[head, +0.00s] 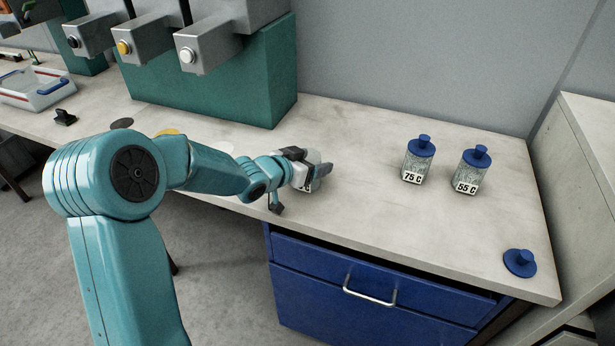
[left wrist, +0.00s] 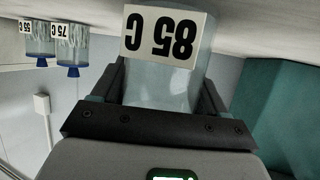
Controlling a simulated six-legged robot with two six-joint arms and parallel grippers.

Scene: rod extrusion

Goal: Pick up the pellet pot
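The clear pellet pot labelled 85 C (left wrist: 165,80) appears large and upside down in the left wrist view, between the two fingers of my left gripper (left wrist: 162,95). The fingers lie close along both sides; I cannot tell whether they press on it. Two more pots with blue lids, 75 C (head: 413,166) and 55 C (head: 466,176), stand upright to the right. My right gripper is not in view.
A loose blue lid (head: 520,264) lies at the bench's front right corner. A green machine block (head: 250,80) with grey button boxes stands at the back left. A white tray (head: 38,92) is at the far left. Blue drawers (head: 370,310) are below. The bench between gripper and pots is clear.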

